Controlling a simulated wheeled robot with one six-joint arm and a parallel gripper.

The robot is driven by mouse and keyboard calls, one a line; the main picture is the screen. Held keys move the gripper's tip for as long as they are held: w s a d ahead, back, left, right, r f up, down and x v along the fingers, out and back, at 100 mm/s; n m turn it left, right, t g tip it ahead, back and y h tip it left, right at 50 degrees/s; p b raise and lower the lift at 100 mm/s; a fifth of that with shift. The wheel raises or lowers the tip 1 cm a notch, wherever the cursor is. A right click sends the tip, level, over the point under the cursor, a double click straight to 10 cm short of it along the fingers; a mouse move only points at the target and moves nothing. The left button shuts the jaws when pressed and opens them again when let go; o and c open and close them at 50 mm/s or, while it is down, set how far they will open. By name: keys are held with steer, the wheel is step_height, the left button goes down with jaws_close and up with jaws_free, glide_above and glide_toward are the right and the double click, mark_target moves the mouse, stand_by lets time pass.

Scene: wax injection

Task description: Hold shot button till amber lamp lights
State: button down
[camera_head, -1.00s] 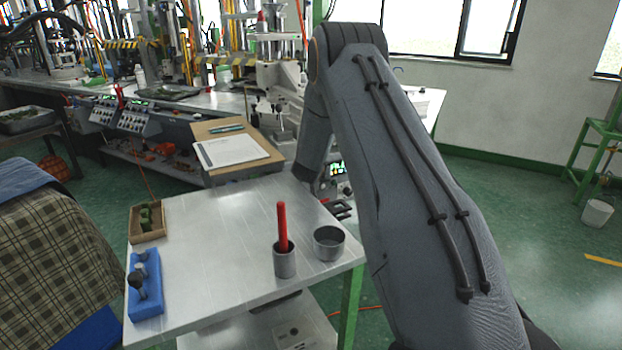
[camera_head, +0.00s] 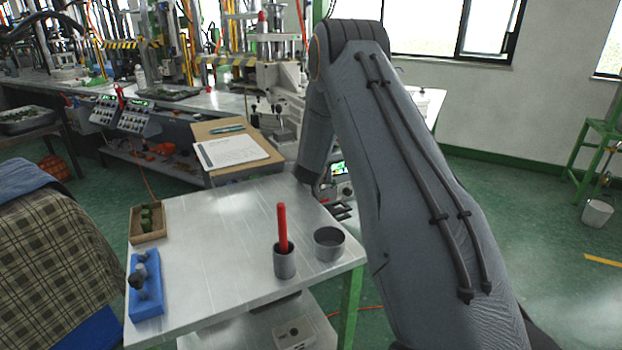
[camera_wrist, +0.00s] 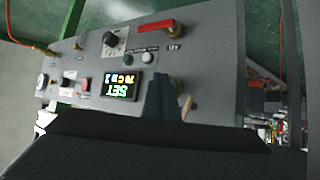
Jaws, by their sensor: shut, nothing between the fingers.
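A grey control panel (camera_wrist: 210,50) fills the upper wrist view. It carries a lit display (camera_wrist: 122,86), a small green button (camera_wrist: 127,59), a pale round button (camera_wrist: 148,57), a black knob (camera_wrist: 110,40) and a red handle (camera_wrist: 155,26). I cannot tell for certain which is the shot button, and I make out no lit amber lamp. My gripper (camera_wrist: 163,82) is shut and empty, its tips in front of the panel just right of the display. I cannot tell whether they touch it. In the head view my arm mostly hides the panel (camera_head: 340,170).
A metal table (camera_head: 215,240) holds a cup with a red stick (camera_head: 283,240), a metal bowl (camera_head: 328,243), a wooden tray (camera_head: 148,222) and a blue holder (camera_head: 145,285). Floor at right is mostly open.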

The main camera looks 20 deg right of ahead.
steer(key=shift+s, duration=0.35)
steer(key=shift+s+d+p, duration=0.2)
steer(key=shift+s+p, duration=0.6)
steer(key=shift+s, duration=1.7)
steer(key=shift+r, duration=0.1)
